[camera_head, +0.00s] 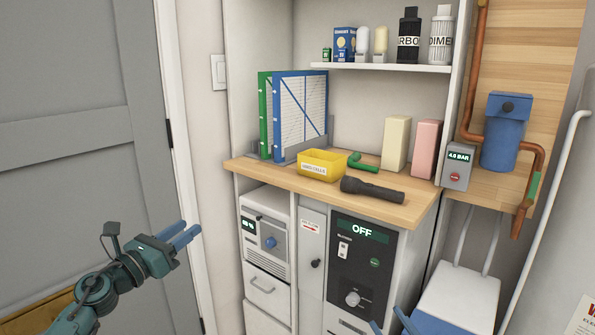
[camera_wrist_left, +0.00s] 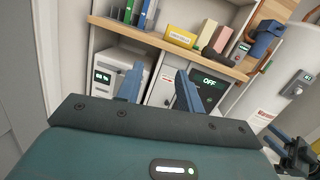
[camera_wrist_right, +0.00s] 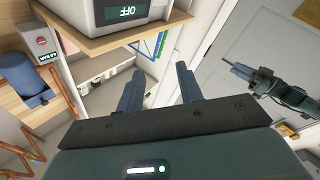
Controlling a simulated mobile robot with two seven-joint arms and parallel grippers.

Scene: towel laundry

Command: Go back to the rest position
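My left gripper (camera_head: 190,233) is in front of the grey door, left of the wooden counter. In the left wrist view its two blue fingers (camera_wrist_left: 158,85) stand apart with nothing between them. My right gripper (camera_head: 391,324) shows only as blue fingertips at the bottom edge of the head view, in front of the lower cabinet. In the right wrist view its fingers (camera_wrist_right: 158,88) are apart and empty. Part of my left arm and gripper (camera_wrist_right: 250,75) also shows at the right of that view. Neither gripper touches anything that I can see.
The wooden counter (camera_head: 265,171) holds a yellow bin (camera_head: 322,165), a black flashlight (camera_head: 372,190), binders (camera_head: 300,112) and boxes. Below is a black panel (camera_head: 357,275) reading OFF. A blue canister (camera_head: 503,135) with copper pipes is at right. Free room lies before the grey door (camera_head: 70,150).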

